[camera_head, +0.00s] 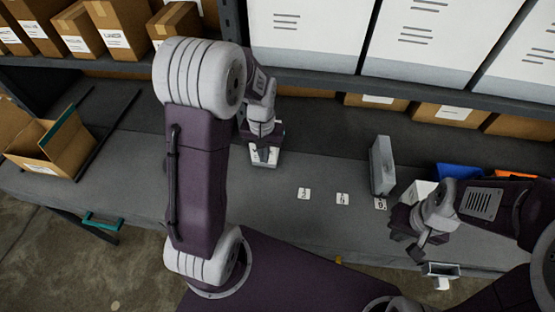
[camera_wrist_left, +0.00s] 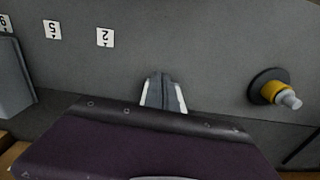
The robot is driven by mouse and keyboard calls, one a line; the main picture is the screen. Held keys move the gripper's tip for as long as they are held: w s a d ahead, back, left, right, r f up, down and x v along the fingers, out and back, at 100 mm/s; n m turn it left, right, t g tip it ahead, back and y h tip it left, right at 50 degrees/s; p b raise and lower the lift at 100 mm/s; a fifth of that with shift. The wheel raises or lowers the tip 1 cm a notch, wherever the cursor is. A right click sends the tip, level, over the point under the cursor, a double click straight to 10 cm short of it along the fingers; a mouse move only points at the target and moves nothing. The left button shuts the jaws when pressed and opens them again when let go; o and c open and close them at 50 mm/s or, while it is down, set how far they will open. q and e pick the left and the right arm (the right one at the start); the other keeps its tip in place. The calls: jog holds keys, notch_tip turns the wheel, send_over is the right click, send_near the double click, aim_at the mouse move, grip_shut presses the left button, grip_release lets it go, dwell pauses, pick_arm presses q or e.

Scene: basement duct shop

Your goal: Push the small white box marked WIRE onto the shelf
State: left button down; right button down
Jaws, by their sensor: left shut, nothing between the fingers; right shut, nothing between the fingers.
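My right gripper (camera_head: 416,254) is shut and empty at the right front of the bench. The shelf (camera_head: 330,82) runs along the back above the bench.
Large white boxes (camera_head: 315,35) and brown cartons (camera_head: 118,30) fill the shelf. Several numbered cards (camera_head: 304,194) and an upright grey metal piece (camera_head: 382,166) stand right of my left gripper. An open carton (camera_head: 50,150) is at left. A yellow-collared knob (camera_wrist_left: 276,93) shows nearby.

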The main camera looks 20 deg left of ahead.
pick_arm(q)
jog(key=shift+n, duration=0.3)
jog(key=f, duration=0.3)
jog(key=a+f, duration=0.1)
jog(key=f, duration=0.2)
jog(key=f+p, duration=0.1)
jog(key=f, duration=0.2)
jog(key=shift+s+a+f, duration=0.1)
jog(key=shift+a+f, duration=0.1)
jog(key=shift+f, duration=0.2)
jog(key=w, duration=0.1)
jog(key=w+p, duration=0.1)
jog(key=w, duration=0.1)
jog(key=shift+a+r, duration=0.15)
jog(key=shift+a, duration=0.15)
jog(key=shift+w+a+p, duration=0.2)
jog(key=shift+w+p, duration=0.2)
jog(key=shift+w, duration=0.15)
